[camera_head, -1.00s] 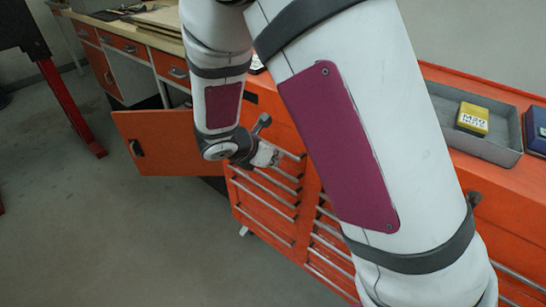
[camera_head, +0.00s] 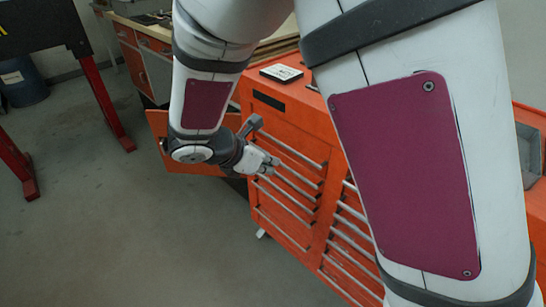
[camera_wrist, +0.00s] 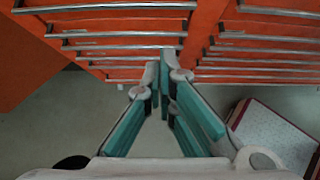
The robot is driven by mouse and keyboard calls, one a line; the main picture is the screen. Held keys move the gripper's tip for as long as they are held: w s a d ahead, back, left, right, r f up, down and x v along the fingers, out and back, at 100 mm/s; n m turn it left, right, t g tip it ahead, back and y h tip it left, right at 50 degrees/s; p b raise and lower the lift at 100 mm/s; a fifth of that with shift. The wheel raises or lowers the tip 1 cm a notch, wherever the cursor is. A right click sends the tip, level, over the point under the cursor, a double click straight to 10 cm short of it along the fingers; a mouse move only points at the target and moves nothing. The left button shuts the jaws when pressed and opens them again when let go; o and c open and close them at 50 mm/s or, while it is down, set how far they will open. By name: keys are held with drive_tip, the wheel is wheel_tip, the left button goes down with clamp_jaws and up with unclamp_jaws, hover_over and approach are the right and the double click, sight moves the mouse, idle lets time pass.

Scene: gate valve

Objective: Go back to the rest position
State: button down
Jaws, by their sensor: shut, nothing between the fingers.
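My gripper (camera_head: 268,166) hangs at the end of my folded arm, close in front of the drawer handles of the orange tool cabinet (camera_head: 262,125). In the wrist view my gripper (camera_wrist: 165,75) has its fingertips together with nothing between them. The cabinet's drawer fronts and metal bar handles (camera_wrist: 125,48) fill the top of that view, beyond the fingertips. I cannot tell how small the gap to the handles is. No gate valve shows in these frames.
An orange cabinet door (camera_head: 160,125) stands open behind my forearm. A workbench (camera_head: 150,35) is at the back. A stand with red legs (camera_head: 105,105) and a dark blue drum (camera_head: 22,82) are at left. The grey floor (camera_head: 110,230) at lower left is clear.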

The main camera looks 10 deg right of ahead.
drive_tip(key=s+d+r+m+g+y+p, duration=0.1)
drive_tip(key=s+d+r+m+p, duration=0.2)
drive_tip(key=s+d+r+m, duration=0.35)
drive_tip(key=s+d+r+m+g+y+p, duration=0.2)
drive_tip(key=s+d+r+m, duration=0.2)
drive_tip(key=s+r+m, duration=0.45)
drive_tip(key=s+r+m+t+y+p, duration=0.1)
drive_tip(key=s+r+m+y+p, duration=0.1)
drive_tip(key=s+r+m, duration=0.3)
drive_tip(key=s+r+m+t+y+p, duration=0.1)
drive_tip(key=s+r+m, duration=0.3)
drive_tip(key=s, duration=0.5)
drive_tip(key=shift+s+r+m+y+p, duration=0.25)
drive_tip(key=shift+r+m+y+p, duration=0.15)
drive_tip(key=shift+r+y+p, duration=0.45)
drive_tip(key=shift+f, duration=0.1)
